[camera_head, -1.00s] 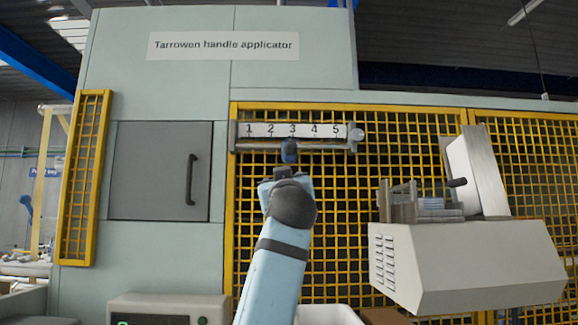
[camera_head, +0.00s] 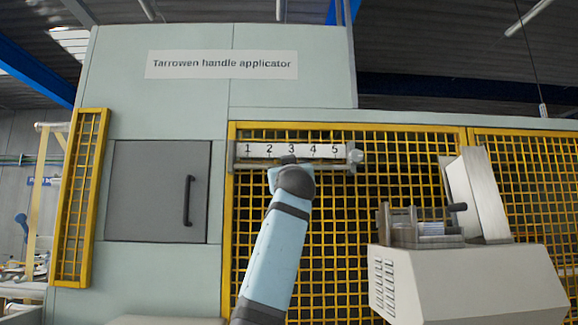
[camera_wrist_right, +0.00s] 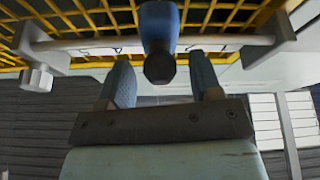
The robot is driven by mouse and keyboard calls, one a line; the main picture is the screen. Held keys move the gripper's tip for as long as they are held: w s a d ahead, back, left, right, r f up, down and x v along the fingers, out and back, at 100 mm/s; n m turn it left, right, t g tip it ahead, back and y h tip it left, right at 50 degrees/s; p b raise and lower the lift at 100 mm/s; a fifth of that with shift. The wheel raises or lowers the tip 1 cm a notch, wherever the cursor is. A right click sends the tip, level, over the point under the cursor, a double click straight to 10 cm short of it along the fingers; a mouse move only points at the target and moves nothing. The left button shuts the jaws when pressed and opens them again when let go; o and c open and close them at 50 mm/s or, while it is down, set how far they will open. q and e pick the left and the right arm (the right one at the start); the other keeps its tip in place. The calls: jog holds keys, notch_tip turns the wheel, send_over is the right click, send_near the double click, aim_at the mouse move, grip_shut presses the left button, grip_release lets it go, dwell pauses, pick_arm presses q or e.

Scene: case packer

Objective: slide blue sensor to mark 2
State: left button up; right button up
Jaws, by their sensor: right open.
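The blue sensor (camera_wrist_right: 160,25) sits on the horizontal rail (camera_wrist_right: 85,44) in the right wrist view, its dark rounded end pointing towards my gripper. My right gripper (camera_wrist_right: 163,65) is open, one finger on each side of the sensor's line, with gaps to it. I cannot tell how far the fingers reach past its end. In the head view my right gripper (camera_head: 283,170) is at the rail below mark 3 of the numbered scale (camera_head: 302,150) and hides most of the sensor. Mark 2 is just left of it. My left gripper is not in view.
Yellow mesh (camera_head: 400,180) stands behind the rail. A round knob (camera_head: 355,156) is at the rail's right end. A grey door with a black handle (camera_head: 188,200) is to the left. A beige machine (camera_head: 470,280) juts out at the lower right.

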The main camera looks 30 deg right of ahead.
jog(key=shift+w+d+r, duration=0.25)
jog(key=shift+w, duration=0.3)
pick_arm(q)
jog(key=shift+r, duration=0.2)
